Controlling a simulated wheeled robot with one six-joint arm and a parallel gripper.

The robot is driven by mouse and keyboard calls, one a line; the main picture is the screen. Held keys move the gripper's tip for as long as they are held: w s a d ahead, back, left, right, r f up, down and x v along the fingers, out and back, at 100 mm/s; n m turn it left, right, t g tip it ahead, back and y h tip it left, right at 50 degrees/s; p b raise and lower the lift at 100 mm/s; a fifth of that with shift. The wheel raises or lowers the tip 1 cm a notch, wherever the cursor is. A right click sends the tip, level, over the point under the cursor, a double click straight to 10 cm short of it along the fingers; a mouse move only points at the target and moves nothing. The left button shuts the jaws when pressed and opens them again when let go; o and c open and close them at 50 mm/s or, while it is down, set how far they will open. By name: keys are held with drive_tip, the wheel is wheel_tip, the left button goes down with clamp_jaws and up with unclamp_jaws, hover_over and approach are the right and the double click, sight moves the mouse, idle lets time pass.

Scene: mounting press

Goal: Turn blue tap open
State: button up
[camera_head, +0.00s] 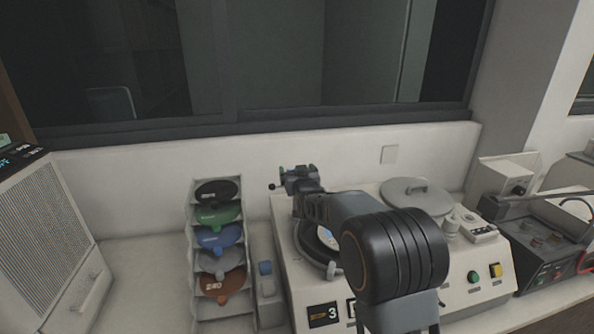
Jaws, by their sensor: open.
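My arm reaches in from the lower right, and its far end, my gripper (299,180), is over the back left of the white machine (455,262), near the wall. The gripper is open. Its fingers are small and dark here, and I see nothing held between them. No blue tap shows clearly. My arm hides the middle of the machine.
A rack (203,318) of coloured discs, one of them blue (218,238), stands left of the machine. A round grey lid (417,193) lies on the machine's right side, with green and yellow buttons at its front. A dark device (545,245) stands at right. Bare counter shows at left.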

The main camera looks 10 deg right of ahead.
drive_tip(key=shift+c, duration=0.4)
drive_tip(key=c, duration=0.8)
drive_tip(key=shift+c, duration=0.2)
drive_tip(key=shift+y+b, duration=0.3)
drive_tip(key=shift+b, duration=0.1)
drive_tip(key=n+y, duration=0.1)
drive_tip(key=n+y+p, duration=0.1)
drive_tip(key=y, duration=0.1)
drive_tip(key=n+y, duration=0.1)
drive_tip(key=shift+w+d+r+g+p, duration=0.1)
drive_tip(key=shift+d+r+g+p, duration=0.1)
drive_tip(key=shift+d+g+p, duration=0.1)
drive_tip(key=n+g+y+p, duration=0.1)
drive_tip(key=y, duration=0.1)
drive_tip(key=shift+d+n+y+p, duration=0.1)
drive_tip(key=shift+n+y+p, duration=0.3)
drive_tip(key=shift+f+n+g+y, duration=0.15)
drive_tip(key=shift+n+g+y, duration=0.15)
drive_tip(key=shift+n+y, duration=0.3)
